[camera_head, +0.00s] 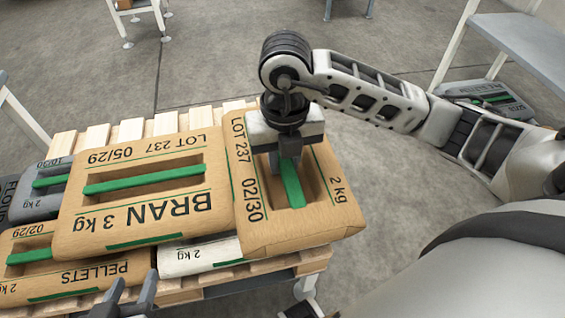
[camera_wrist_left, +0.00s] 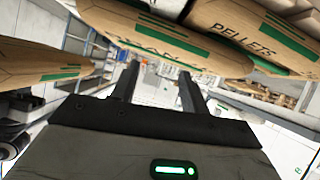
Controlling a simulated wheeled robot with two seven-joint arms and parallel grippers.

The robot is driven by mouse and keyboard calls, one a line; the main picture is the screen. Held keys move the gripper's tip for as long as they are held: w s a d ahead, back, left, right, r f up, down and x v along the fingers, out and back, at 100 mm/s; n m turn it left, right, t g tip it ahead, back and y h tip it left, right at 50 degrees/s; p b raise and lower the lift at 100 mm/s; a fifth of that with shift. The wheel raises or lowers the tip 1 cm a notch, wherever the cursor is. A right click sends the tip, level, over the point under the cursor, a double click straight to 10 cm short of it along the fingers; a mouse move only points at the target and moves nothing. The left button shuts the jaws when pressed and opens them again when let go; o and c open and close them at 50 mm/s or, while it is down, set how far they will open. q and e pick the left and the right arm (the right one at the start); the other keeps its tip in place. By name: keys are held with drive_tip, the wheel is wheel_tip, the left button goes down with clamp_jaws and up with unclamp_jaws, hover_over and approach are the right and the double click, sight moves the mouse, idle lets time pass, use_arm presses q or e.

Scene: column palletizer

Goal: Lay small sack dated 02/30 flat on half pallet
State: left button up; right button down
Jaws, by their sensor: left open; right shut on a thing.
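The small brown sack dated 02/30 (camera_head: 343,190) lies level at the right end of the half pallet (camera_head: 97,136), beside the bran sack. My right gripper (camera_head: 286,182) is over it from above and shut on its green handle strip. I cannot tell whether the sack rests on what is under it or hangs just above. My left gripper (camera_head: 128,303) is open and empty at the pallet's near edge. Its two fingers also show apart in the left wrist view (camera_wrist_left: 157,92).
The brown bran sack (camera_head: 150,190), dated 05/29, lies on the pallet over other sacks. A pellets sack (camera_head: 100,270), a white sack (camera_head: 200,258) and a grey sack (camera_head: 38,200) are around it. Another grey sack (camera_head: 490,98) lies at the right, near a grey shelf (camera_head: 530,45).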

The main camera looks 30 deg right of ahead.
drive_tip(key=w+d+f, duration=0.1)
drive_tip(key=w, duration=0.1)
drive_tip(key=w+d+f, duration=0.1)
drive_tip(key=w, duration=0.2)
drive_tip(key=w+d+f+b, duration=0.1)
drive_tip(key=w, duration=0.1)
drive_tip(key=shift+w+d+f, duration=0.2)
drive_tip(key=shift+f, duration=0.05)
use_arm(q)
drive_tip(key=shift+g, duration=0.4)
drive_tip(key=f, duration=0.2)
drive_tip(key=d+f+b, duration=0.1)
drive_tip(key=f, duration=0.1)
drive_tip(key=shift+w+f, duration=0.1)
drive_tip(key=shift+w, duration=0.05)
use_arm(e)
drive_tip(key=w+d+f, duration=0.2)
drive_tip(key=w+f, duration=0.2)
drive_tip(key=f, duration=0.4)
drive_tip(key=shift+f, duration=0.15)
use_arm(q)
drive_tip(key=shift+f+b, duration=0.3)
drive_tip(key=shift+b, duration=0.15)
use_arm(e)
drive_tip(key=shift+f, duration=0.3)
